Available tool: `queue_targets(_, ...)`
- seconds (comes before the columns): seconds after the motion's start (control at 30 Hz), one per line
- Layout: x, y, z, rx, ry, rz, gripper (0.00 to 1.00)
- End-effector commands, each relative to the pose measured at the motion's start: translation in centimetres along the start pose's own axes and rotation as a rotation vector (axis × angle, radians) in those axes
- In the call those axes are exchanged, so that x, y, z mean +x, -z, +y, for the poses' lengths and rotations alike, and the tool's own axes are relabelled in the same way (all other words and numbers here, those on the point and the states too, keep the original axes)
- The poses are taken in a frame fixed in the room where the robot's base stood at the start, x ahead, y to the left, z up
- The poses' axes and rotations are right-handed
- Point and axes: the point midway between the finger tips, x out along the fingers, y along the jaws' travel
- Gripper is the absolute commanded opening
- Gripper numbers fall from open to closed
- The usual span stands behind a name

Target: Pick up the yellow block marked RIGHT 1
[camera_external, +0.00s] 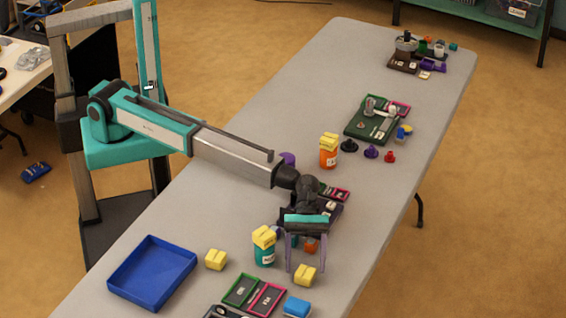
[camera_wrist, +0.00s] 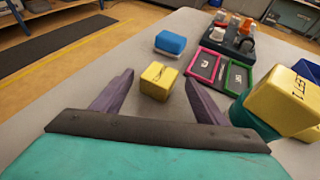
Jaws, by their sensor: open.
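A yellow block (camera_external: 305,276) stands on the grey table just beyond the fingertips of my gripper (camera_external: 305,268). In the wrist view this yellow block (camera_wrist: 158,81) lies between the two purple fingers of my gripper (camera_wrist: 159,78), which are apart and empty; its marking is too small to read. Another yellow block (camera_external: 263,237) rests on a teal jar (camera_external: 265,256); in the wrist view it is large at the right (camera_wrist: 287,98), with dark lettering I cannot read surely. A third yellow block (camera_external: 216,259) stands left of the jar.
A blue block (camera_external: 297,307) and green and pink framed trays (camera_external: 266,300) lie near the front. A blue bin (camera_external: 152,273) stands at the left. An orange jar with a yellow block (camera_external: 329,140) on top stands behind my gripper. The table's right edge is clear.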

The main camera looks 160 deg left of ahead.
Motion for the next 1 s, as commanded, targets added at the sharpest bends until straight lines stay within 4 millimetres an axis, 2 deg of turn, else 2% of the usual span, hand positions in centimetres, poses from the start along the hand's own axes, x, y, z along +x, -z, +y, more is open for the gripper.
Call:
queue_targets(0.1, 1.9, 0.2, 0.1, 0.001, 0.001, 0.0, 0.67)
queue_targets(0.3, 3.6, 0.4, -0.1, 0.0, 0.002, 0.003, 0.67)
queue_targets(0.9, 4.0, 0.7, -0.3, -0.002, 0.007, 0.008, 0.67)
queue_targets(1.0, 4.0, 0.7, -0.3, -0.002, 0.007, 0.008, 0.5)
